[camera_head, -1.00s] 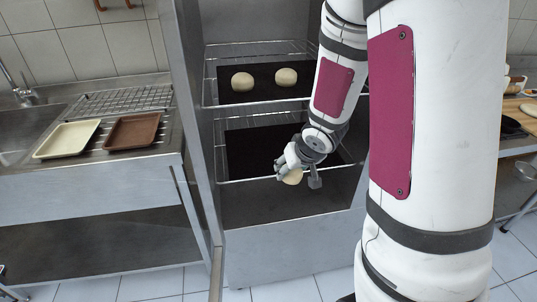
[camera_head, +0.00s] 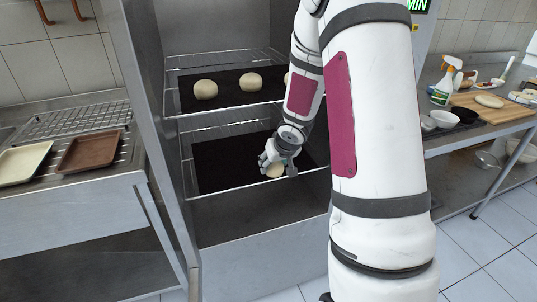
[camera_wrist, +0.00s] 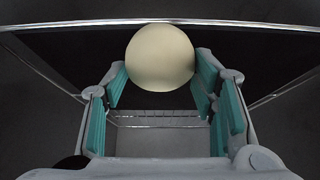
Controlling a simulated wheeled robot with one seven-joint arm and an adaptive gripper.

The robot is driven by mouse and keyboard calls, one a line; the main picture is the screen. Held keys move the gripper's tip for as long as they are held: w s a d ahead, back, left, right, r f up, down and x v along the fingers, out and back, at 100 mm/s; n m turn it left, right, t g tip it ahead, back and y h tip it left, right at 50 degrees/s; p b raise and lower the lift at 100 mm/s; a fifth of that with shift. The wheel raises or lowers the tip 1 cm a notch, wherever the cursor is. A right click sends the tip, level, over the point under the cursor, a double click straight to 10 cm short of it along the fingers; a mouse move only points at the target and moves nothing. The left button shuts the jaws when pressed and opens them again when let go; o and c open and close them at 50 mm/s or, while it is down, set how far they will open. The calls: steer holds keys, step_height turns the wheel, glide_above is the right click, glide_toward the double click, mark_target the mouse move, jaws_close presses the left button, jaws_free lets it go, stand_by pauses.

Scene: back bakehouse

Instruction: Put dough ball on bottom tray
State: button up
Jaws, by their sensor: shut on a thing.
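A pale, round dough ball (camera_wrist: 160,56) sits between the teal pads of my gripper (camera_wrist: 160,78) in the wrist view. My gripper is shut on it. In the head view my gripper (camera_head: 276,168) holds the dough ball (camera_head: 275,171) at the front edge of the bottom tray (camera_head: 225,165), a flat black tray on the lower wire rack. I see nothing else on the bottom tray, though my gripper hides part of it. I cannot tell whether the ball touches the tray.
The upper black tray (camera_head: 228,97) carries dough balls (camera_head: 205,90) and sits above my gripper. The cabinet's metal side wall (camera_head: 150,120) stands at left. A counter at left holds a cream tray (camera_head: 22,163) and a brown tray (camera_head: 92,152). A worktable with bowls is at right.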

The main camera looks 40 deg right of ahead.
steer(key=w, duration=0.1)
steer(key=w+d, duration=0.1)
steer(key=w, duration=0.1)
steer(key=shift+p, duration=0.4)
steer(key=w, duration=0.1)
steer(key=w+p, duration=0.1)
steer(key=w, duration=0.1)
steer(key=shift+d, duration=0.4)
steer(key=shift+s+a+f+b, duration=0.1)
steer(key=shift+f+b, duration=0.25)
steer(key=shift+f, duration=0.4)
steer(key=shift+b, duration=0.3)
steer(key=o, duration=1.2)
steer(key=shift+f, duration=0.15)
